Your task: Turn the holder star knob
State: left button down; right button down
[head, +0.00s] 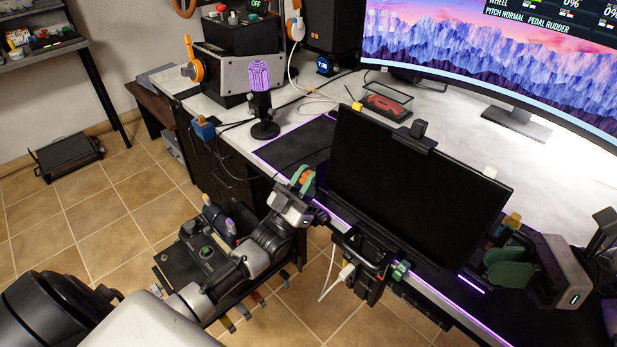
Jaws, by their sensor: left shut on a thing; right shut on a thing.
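A black flat screen (415,185) stands tilted at the desk's front edge, with a small clamp (418,135) on its top edge. My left gripper (302,179) has green fingers and is shut on a small orange piece (304,174) just left of the screen. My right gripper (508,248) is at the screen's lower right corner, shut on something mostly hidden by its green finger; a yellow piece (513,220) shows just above. A small green knob-like part (400,270) shows below the screen beside a black bracket (366,248). I cannot tell which part is the holder star knob.
A purple microphone (260,88) stands on the white desk (300,113) at the back left. A wide curved monitor (510,60) fills the back right. A white cable (333,275) hangs below the desk. A black control box (203,250) sits below left.

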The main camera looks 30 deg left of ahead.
pick_arm(q)
jog(key=shift+f, duration=0.2)
dwell(0.3)
jog(key=c, duration=1)
grip_release()
jog(key=shift+r, duration=0.1)
jog(key=shift+c, duration=0.2)
jog(key=v, duration=1.2)
jog(key=shift+w, duration=0.1)
